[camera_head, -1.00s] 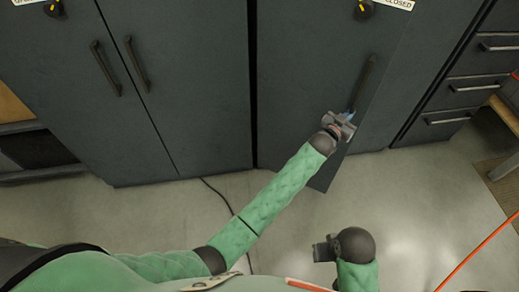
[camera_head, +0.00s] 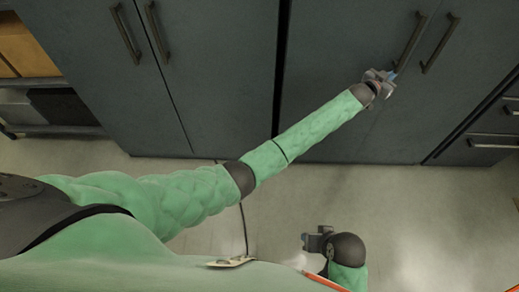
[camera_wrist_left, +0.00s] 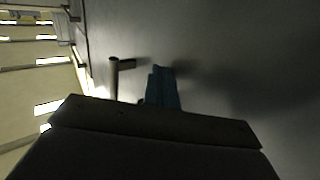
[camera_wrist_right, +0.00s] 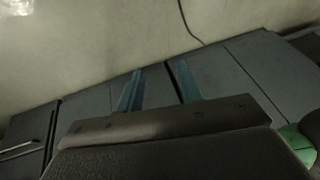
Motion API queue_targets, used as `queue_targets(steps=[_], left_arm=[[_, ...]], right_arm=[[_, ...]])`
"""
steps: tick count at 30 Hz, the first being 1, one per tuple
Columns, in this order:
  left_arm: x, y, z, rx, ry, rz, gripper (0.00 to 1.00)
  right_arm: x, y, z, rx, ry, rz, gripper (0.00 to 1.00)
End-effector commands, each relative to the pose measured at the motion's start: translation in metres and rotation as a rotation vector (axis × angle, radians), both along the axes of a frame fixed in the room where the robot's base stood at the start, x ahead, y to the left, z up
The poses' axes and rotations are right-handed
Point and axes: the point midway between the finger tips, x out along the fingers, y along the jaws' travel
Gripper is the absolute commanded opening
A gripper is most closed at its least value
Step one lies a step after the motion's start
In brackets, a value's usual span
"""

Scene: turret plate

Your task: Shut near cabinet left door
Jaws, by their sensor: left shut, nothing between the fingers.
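The dark grey left door (camera_head: 335,70) of the near cabinet hangs just right of the wide dark gap between the two cabinets. It looks flush, or almost flush, with the right door beside it. Its bar handle (camera_head: 408,43) is near its right edge and shows in the left wrist view (camera_wrist_left: 114,78). My left gripper (camera_head: 389,73) is shut and empty, with its blue fingertips (camera_wrist_left: 162,88) at the door face by the handle's lower end. Whether they touch is hard to tell. My right gripper (camera_head: 308,241) is low in front, away from the cabinet, its two fingers (camera_wrist_right: 158,90) apart.
The right door's handle (camera_head: 440,43) is just right of the left door's handle. Another dark cabinet (camera_head: 220,60) stands to the left, its doors shut. Drawers (camera_head: 490,130) are at the right, shelves (camera_head: 50,105) at the far left.

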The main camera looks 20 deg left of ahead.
Motion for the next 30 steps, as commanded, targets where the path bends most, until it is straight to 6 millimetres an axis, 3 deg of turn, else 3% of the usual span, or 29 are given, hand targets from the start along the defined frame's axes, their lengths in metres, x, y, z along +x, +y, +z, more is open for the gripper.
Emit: queue_targets(steps=[10, 30], left_arm=[[0.018, 0.003, 0.001, -0.001, -0.001, 0.001, 0.00], [0.015, 0.004, 0.006, -0.001, -0.004, 0.003, 0.00]], right_arm=[[0.003, 0.011, -0.010, 0.026, -0.024, 0.005, 0.36], [0.001, 0.007, -0.005, 0.013, -0.011, 0.005, 0.36]])
